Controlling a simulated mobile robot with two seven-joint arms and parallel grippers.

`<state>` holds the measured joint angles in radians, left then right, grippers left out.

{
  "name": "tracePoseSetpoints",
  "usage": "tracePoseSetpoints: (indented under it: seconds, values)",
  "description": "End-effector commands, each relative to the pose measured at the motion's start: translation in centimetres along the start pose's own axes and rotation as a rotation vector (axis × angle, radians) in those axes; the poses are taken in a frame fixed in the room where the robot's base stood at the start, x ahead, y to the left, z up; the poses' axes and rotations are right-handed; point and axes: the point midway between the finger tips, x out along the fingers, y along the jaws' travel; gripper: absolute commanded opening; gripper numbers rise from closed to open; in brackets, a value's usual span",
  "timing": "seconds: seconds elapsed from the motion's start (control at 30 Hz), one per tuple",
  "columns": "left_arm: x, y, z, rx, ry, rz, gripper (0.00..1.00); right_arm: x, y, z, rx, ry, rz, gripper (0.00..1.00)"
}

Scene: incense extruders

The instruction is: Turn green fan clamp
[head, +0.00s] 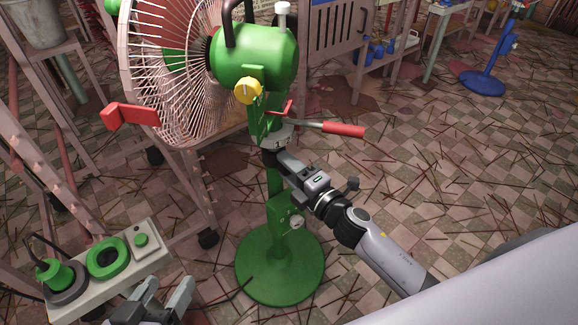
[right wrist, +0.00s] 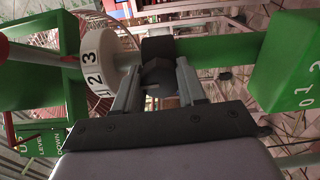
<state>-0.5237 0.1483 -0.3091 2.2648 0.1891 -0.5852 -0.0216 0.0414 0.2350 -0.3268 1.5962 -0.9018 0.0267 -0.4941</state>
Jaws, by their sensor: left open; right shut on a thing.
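The green fan (head: 255,60) stands upright on a green pole with a round base (head: 280,264). A white numbered collar (right wrist: 104,62) sits on the pole, with a black clamp band beside it (right wrist: 158,48). My right gripper (head: 281,160) is at the pole just below the collar. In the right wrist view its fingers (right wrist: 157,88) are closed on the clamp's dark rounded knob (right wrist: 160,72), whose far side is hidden. My left gripper (head: 168,290) is open and empty at the lower left, apart from the fan.
A red-ended lever (head: 343,130) sticks out right above my right gripper. A blue stand (head: 484,82) is at the far right. Thin sticks litter the checkered floor.

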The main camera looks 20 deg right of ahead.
Motion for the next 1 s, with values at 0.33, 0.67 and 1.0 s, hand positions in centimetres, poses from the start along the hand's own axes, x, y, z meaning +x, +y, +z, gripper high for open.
tracePoseSetpoints:
  seconds: [0.33, 0.67, 1.0]
  values:
    - [0.0, -0.1, 0.1, 0.001, -0.002, -0.002, 0.64, -0.1, -0.1, -0.1, 0.011, 0.002, -0.002, 0.1]
    - [0.0, -0.1, 0.1, 0.0, -0.004, -0.002, 0.64, 0.0, -0.1, -0.1, 0.009, 0.001, -0.001, 0.66]
    - [-0.1, -0.1, -0.1, 0.006, -0.005, -0.006, 0.64, -1.3, -0.1, -0.1, 0.01, 0.001, -0.002, 0.66]
